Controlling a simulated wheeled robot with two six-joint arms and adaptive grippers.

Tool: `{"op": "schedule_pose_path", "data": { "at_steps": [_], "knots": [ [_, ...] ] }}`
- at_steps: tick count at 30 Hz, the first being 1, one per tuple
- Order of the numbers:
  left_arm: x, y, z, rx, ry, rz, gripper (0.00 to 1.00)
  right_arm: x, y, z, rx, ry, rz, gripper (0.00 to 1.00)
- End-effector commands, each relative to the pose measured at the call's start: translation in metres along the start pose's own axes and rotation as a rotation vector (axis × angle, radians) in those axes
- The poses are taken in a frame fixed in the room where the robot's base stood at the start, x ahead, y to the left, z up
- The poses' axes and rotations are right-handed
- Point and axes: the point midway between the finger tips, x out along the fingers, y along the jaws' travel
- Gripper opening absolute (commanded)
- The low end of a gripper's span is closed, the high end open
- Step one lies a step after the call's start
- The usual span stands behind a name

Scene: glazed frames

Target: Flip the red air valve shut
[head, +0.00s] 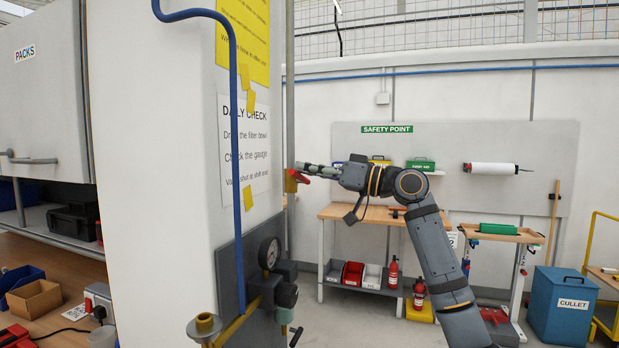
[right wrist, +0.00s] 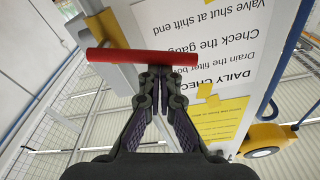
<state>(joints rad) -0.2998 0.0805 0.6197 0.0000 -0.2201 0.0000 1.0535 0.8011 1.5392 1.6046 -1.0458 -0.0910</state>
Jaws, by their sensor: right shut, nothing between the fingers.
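The red air valve has a red lever (right wrist: 143,57) and a yellow body (right wrist: 106,30) on a grey upright pipe. In the right wrist view the lever lies crosswise just beyond my fingertips. In the head view the red lever (head: 301,178) shows small beside the pipe, partly hidden by my gripper. My right gripper (head: 308,168) reaches in from the right with its fingers at the lever. It also shows in the right wrist view (right wrist: 161,72), shut and empty. I cannot tell whether the fingertips touch the lever. My left gripper is not in view.
A white column with a daily check sign (head: 246,140) stands left of the valve. A blue pipe (head: 236,150) and a pressure gauge (head: 269,253) are on it. A workbench (head: 370,213) stands behind my right arm. A blue cullet bin (head: 563,305) is at the right.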

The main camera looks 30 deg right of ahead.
Motion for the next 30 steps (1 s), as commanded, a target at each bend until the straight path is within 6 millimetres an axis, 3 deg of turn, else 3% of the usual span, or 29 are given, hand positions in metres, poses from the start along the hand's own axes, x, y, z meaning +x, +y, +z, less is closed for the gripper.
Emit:
{"op": "schedule_pose_path", "data": {
  "at_steps": [1,9,30],
  "knots": [
    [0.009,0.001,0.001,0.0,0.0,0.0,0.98,-0.001,0.001,0.007,-0.036,0.0,-0.006,0.0],
    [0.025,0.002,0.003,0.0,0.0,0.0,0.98,-0.002,-0.001,0.017,-0.219,-0.001,-0.031,0.0],
    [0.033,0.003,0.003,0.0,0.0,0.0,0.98,-0.003,-0.001,0.023,-0.216,-0.002,-0.03,0.0]
  ]
}}
